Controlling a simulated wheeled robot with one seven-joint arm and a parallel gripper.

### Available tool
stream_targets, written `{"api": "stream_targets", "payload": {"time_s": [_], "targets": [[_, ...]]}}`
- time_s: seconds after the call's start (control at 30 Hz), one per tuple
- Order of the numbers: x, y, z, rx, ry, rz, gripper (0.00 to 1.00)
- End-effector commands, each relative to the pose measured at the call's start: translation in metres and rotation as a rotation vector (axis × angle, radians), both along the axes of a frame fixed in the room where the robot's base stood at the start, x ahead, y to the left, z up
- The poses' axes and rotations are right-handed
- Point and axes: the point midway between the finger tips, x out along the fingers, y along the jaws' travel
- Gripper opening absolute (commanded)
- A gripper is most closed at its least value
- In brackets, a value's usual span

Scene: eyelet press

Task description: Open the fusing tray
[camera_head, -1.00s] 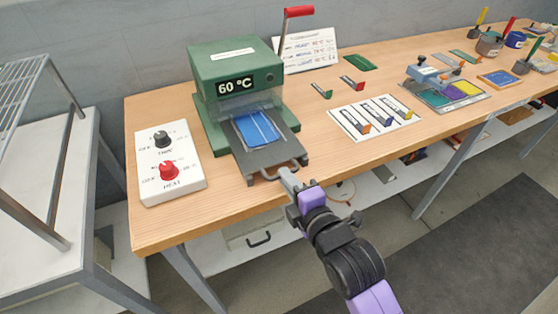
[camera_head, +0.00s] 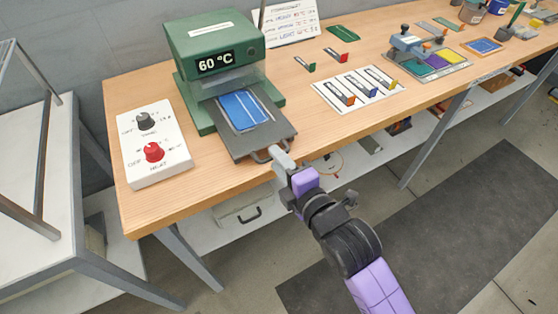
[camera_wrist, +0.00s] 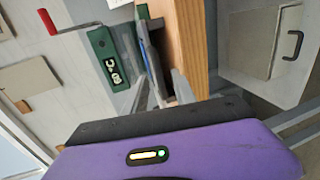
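The green press (camera_head: 215,45) stands on the bench, its display reading 60 °C. Its fusing tray (camera_head: 275,135) is a dark grey plate slid out at the front, carrying a blue sheet (camera_head: 243,109) with pale stripes. The tray's bar handle (camera_head: 261,156) is at its front edge, over the bench edge. My gripper (camera_head: 281,158) is at the handle's right side and appears shut on it; the fingers partly hide it. In the wrist view, the fingers (camera_wrist: 162,92) reach the handle beside the tray edge (camera_wrist: 155,68).
A white control box (camera_head: 152,144) with a black and a red knob stands left of the press. To the right lie a white card (camera_head: 358,92) with coloured tools and a tray of coloured pads (camera_head: 432,63). A white shelf (camera_head: 225,222) runs below the bench.

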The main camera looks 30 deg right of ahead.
Motion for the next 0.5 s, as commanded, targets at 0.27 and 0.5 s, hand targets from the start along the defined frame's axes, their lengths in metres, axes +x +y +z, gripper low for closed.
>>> {"api": "stream_targets", "payload": {"time_s": [0.27, 0.5], "targets": [[-0.033, 0.000, 0.005, -0.002, 0.002, 0.001, 0.33], [-0.065, 0.000, 0.012, -0.001, 0.003, 0.000, 0.33]]}}
